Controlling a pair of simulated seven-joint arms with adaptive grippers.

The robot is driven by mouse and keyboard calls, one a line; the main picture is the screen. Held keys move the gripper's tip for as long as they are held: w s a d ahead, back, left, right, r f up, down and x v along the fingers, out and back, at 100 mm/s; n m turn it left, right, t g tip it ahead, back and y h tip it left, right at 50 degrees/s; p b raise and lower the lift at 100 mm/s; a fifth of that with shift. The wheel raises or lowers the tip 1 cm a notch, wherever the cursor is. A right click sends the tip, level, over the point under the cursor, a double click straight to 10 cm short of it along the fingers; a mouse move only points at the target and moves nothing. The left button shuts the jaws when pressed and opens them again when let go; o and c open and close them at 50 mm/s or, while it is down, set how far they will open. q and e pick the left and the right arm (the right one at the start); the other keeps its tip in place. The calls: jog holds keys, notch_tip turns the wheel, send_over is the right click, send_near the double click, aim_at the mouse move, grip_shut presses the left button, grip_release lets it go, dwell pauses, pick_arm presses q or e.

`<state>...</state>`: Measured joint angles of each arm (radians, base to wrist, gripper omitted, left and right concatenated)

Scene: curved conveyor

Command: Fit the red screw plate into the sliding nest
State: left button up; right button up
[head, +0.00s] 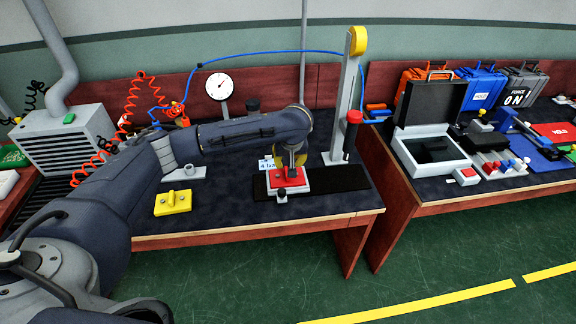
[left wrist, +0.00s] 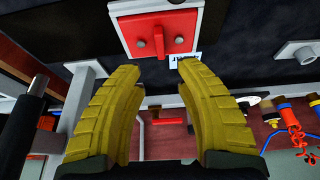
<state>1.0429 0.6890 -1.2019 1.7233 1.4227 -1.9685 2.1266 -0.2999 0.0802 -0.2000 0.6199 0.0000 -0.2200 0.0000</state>
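The red screw plate (head: 284,177) lies on the pale sliding nest (head: 301,189), which sits on a black strip on the left bench. The left wrist view shows the plate (left wrist: 140,34) with a raised red tab between two grey screws, inside a pale rim. I cannot tell whether it is fully seated. My left gripper (head: 291,160) is above the plate, partly hidden by its own wrist. In the left wrist view its yellow fingers (left wrist: 159,67) are spread, with nothing between them; the tab is beyond their tips. My right gripper is in neither view.
A yellow screw plate (head: 173,202) lies on the bench at left. A dial gauge (head: 220,86) stands behind. An open case (head: 433,140) is on the right bench.

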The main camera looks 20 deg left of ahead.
pick_arm(q)
jog(key=shift+v, duration=0.9)
